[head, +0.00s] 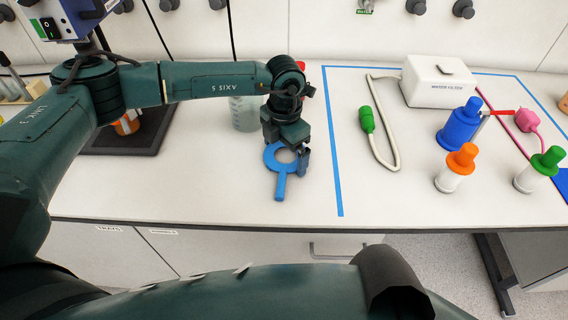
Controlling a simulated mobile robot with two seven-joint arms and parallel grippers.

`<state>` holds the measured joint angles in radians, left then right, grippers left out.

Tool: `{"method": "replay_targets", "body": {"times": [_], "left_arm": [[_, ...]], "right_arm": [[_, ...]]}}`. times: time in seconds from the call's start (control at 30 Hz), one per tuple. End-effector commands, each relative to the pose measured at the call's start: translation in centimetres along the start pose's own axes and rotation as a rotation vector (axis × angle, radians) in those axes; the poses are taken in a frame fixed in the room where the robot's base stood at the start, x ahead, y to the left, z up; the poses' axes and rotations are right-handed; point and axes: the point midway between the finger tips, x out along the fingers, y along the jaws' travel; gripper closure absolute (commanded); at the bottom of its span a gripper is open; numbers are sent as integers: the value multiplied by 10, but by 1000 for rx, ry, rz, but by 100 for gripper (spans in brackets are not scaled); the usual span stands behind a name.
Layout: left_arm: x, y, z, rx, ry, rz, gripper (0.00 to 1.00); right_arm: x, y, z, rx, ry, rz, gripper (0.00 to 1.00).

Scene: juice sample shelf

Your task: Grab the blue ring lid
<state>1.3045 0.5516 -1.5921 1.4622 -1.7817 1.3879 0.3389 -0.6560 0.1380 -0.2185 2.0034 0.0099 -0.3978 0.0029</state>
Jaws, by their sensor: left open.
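The blue ring lid (280,191) shows as a flat blue ring with a short straight handle that points toward the front of the bench. It appears to lie on the white bench top. My left gripper (288,158) points down right over the far side of the ring, with its fingers apart. One finger comes down near the ring's right edge, and part of the ring's far rim is hidden behind the gripper. I cannot tell whether the fingers touch the ring. My right gripper does not show.
A clear beaker (243,113) stands just left behind my left gripper. A dark mat (115,143) lies further left. Right of the blue tape line (334,150) are a white box (432,88), a green-handled hose (367,119) and bottles with blue, orange (462,158) and green caps.

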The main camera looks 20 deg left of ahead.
Motion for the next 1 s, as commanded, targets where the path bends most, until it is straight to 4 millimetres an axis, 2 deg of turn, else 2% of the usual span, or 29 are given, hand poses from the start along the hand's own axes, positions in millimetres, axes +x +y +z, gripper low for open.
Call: {"method": "replay_targets", "body": {"times": [0.1,0.4,0.67,0.77,1.0], "left_arm": [[0,0,0,0,0,0,2],[0,0,0,-1,0,0,26],[-2,0,0,-1,-1,0,28],[-11,0,1,-1,-3,-1,28],[-58,0,1,0,-5,2,28]], "right_arm": [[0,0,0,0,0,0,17],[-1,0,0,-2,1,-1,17],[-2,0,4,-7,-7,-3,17],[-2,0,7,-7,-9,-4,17],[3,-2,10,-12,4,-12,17]]}}
